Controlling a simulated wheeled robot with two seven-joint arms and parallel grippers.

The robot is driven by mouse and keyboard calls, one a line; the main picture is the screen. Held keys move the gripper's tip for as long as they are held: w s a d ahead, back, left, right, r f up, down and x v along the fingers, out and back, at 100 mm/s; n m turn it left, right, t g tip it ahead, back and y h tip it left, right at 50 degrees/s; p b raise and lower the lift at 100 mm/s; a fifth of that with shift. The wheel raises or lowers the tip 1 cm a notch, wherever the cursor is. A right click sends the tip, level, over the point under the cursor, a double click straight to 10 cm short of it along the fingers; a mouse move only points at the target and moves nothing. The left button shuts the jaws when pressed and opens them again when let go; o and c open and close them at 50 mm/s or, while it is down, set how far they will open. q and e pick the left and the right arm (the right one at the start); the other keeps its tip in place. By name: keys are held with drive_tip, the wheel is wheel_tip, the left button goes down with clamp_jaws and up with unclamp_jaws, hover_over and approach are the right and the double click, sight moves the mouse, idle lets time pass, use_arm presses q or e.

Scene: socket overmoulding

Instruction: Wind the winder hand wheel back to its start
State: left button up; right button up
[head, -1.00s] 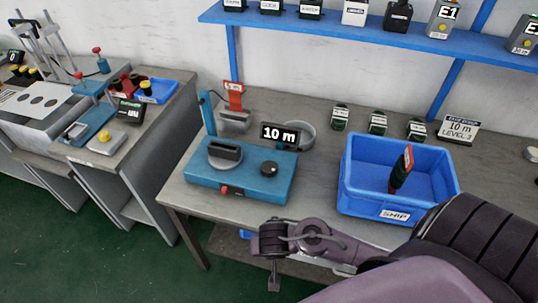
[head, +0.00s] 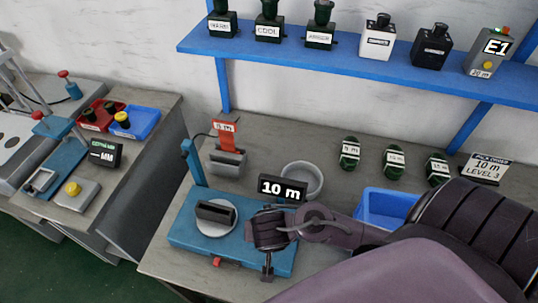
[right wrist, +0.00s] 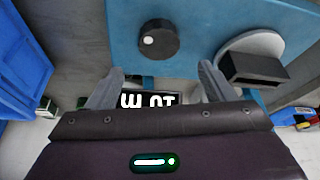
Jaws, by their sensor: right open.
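The winder (head: 185,238) is a blue base on the grey bench, with a pale disc and dark block (head: 216,215) on top. Its hand wheel (right wrist: 158,42) is a round black knob with a white dot, seen in the right wrist view; in the head view my right arm hides it. My right gripper (head: 267,270) is over the winder's right side. In the right wrist view its two fingers (right wrist: 160,85) are apart and empty, with the wheel just beyond them and not touched. My left gripper is out of view.
A black "10 m" display (head: 282,188) stands at the winder's back edge, near a grey bowl (head: 303,178). A blue bin (head: 385,205) is partly hidden behind my right arm. Several dark green items lie behind it, under a blue shelf (head: 350,62).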

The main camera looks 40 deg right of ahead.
drive_tip(key=f, duration=0.4)
drive_tip(key=shift+w+d+f+b, duration=0.1)
drive_tip(key=shift+w+d+b, duration=0.1)
drive_tip(key=shift+b, duration=0.2)
drive_tip(key=shift+x, duration=1.15)
drive_tip(key=shift+w+d+f, duration=0.1)
drive_tip(key=shift+w+f, duration=0.05)
drive_tip(key=shift+w, duration=0.05)
drive_tip(key=c, duration=1)
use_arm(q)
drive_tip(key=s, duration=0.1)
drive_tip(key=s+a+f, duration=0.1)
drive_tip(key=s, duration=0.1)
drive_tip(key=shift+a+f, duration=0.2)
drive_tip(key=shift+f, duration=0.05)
